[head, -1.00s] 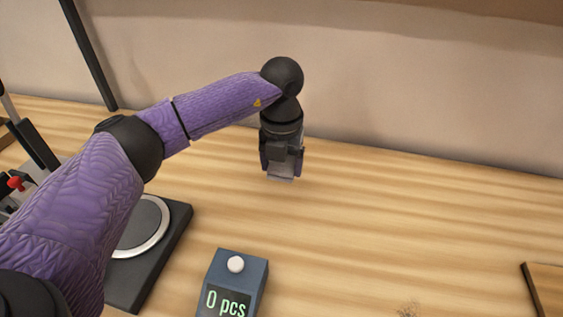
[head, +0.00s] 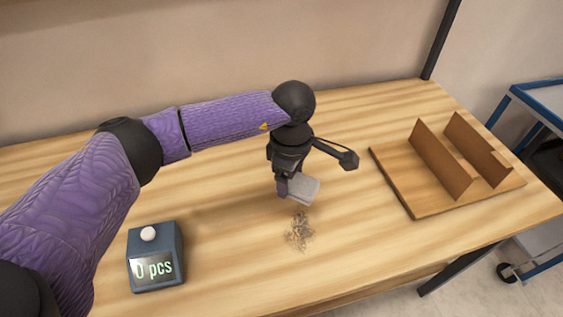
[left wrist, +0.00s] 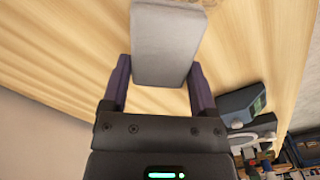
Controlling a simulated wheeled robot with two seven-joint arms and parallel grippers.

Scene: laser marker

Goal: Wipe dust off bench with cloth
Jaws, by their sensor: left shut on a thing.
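My left gripper (head: 289,190) is shut on a folded grey cloth (head: 303,190). In the left wrist view the grey cloth (left wrist: 167,45) sits between the two purple fingers of the gripper (left wrist: 160,82). In the head view the cloth is just behind the dust (head: 299,231), a small brownish speckled pile on the wooden bench (head: 220,205). I cannot tell whether the cloth touches the bench. Some dust shows at the top edge of the left wrist view (left wrist: 205,3). My right gripper is not in view.
A counter box (head: 156,257) reading "0 pcs" stands at the front left. A wooden board with upright dividers (head: 400,190) sits at the right. A blue-framed cart (head: 520,115) stands beyond the bench's right end. The bench between box and board is mostly clear.

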